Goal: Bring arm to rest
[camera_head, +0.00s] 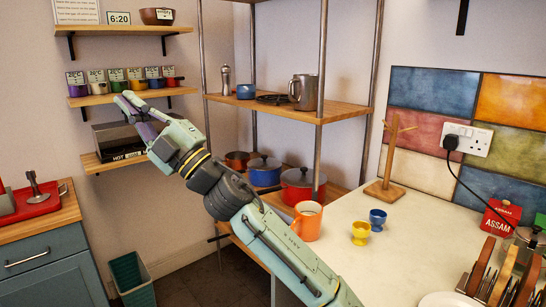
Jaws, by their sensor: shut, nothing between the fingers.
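My arm reaches from the bottom edge up and left across the middle of the view. My gripper (127,104) is at its far end, shut with nothing in it, in front of the left wall shelves. In the picture it overlaps the dark box marked HOT (118,150) on the lowest shelf. I cannot tell how far it is from the shelves. My arm hides part of the floor and the corner behind it.
An orange mug (307,222), yellow cup (361,233), blue cup (378,219) and wooden mug tree (391,160) stand on the pale counter (412,250). A rack (345,113) with pots stands behind. A bin (132,280) is on the floor, left.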

